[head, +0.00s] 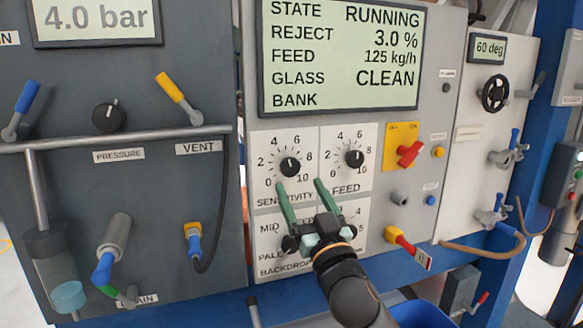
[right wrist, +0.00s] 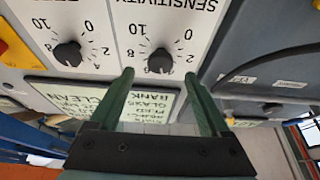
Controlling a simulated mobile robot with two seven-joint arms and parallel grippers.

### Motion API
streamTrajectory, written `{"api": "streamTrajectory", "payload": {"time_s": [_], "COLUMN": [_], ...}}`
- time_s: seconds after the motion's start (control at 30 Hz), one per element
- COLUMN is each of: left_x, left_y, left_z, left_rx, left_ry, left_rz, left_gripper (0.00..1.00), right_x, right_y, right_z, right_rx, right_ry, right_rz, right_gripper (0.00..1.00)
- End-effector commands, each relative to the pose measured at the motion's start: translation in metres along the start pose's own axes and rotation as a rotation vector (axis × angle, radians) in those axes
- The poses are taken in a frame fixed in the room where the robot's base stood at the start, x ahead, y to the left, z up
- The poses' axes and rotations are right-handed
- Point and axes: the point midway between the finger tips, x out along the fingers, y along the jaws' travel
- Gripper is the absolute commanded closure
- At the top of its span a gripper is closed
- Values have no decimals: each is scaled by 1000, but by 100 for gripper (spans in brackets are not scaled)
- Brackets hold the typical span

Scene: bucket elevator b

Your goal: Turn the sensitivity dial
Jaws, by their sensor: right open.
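The sensitivity dial (head: 290,167) is a black round knob on a white scale plate, below the display. Its white pointer is too small to read exactly. My right gripper (head: 300,184) is open, its two green fingers reaching up toward the dial, tips just below it in the head view. In the right wrist view, which is upside down, the dial (right wrist: 160,61) shows between the fingertips (right wrist: 158,73). The fingers hold nothing, and I cannot tell whether they touch the plate. My left gripper is not in view.
The feed dial (head: 354,158) sits close on the right. The backdrop dial (head: 290,244) is partly behind my gripper. A red-handled switch on a yellow plate (head: 398,134) and a red-yellow lever (head: 402,241) stand farther right. The display (head: 338,55) reads RUNNING.

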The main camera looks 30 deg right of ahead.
Motion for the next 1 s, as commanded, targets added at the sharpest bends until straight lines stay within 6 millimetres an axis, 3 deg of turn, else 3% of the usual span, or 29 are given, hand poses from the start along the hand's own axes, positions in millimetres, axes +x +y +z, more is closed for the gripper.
{"api": "streamTrajectory", "payload": {"time_s": [0.1, 0.3, 0.7, 1.0], "left_x": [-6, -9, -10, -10], "left_y": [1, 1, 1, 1], "left_z": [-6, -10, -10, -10], "left_rx": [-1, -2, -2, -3], "left_ry": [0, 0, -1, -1], "left_rz": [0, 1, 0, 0], "left_gripper": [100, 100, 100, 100], "right_x": [24, 47, 54, 54], "right_y": [0, 0, 0, 0], "right_z": [-3, -1, 0, 0], "right_rx": [-2, -1, -1, 0], "right_ry": [2, 0, 0, 0], "right_rz": [0, 0, -1, -1], "right_gripper": [19, 19, 19, 51]}}
